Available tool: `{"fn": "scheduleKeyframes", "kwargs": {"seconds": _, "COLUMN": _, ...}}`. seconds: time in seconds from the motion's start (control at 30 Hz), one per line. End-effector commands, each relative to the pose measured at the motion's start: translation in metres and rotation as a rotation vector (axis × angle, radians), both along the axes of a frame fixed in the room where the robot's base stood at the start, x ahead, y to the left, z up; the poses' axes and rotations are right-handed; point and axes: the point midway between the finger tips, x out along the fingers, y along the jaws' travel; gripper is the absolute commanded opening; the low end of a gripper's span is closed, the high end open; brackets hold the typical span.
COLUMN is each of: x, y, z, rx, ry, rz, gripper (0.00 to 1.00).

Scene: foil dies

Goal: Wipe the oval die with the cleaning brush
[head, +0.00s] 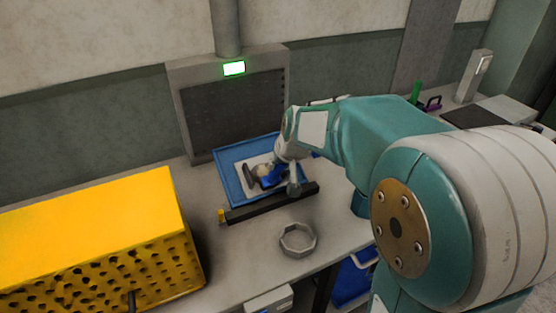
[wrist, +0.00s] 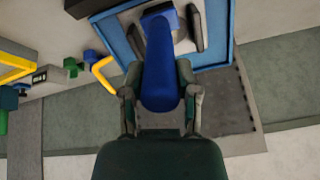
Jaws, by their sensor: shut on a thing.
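My gripper (wrist: 160,82) is shut on a blue-handled tool, which I take for the cleaning brush (wrist: 162,65). The brush points away from my gripper, over a blue tray (wrist: 216,58). In the head view, my gripper (head: 277,170) is low over the tray (head: 232,160), and the blue of the brush (head: 270,179) shows there. A pale sheet lies in the tray, with dark grey shapes (head: 250,174) on it beside the brush. I cannot tell which shape is the oval die, or whether the bristles touch it.
A dark bar (head: 270,204) lies along the tray's front. A grey ring (head: 298,240) sits on the bench nearer me. A yellow perforated box (head: 95,240) stands at left. A grey panel with a green lamp (head: 234,68) rises behind the tray.

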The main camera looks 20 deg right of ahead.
Motion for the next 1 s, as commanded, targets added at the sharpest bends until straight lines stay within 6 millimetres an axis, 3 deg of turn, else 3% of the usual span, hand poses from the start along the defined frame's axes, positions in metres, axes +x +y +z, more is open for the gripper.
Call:
{"fn": "scheduleKeyframes", "kwargs": {"seconds": 0.23, "x": -0.001, "y": 0.0, "z": 0.004, "rx": -0.001, "ry": -0.003, "rz": 0.0, "gripper": 0.0}}
{"fn": "scheduleKeyframes", "kwargs": {"seconds": 0.8, "x": -0.024, "y": -0.005, "z": 0.047, "rx": 0.0, "ry": -0.005, "rz": -0.001, "gripper": 0.0}}
{"fn": "scheduleKeyframes", "kwargs": {"seconds": 1.0, "x": -0.029, "y": -0.006, "z": 0.053, "rx": 0.0, "ry": -0.002, "rz": 0.0, "gripper": 0.0}}
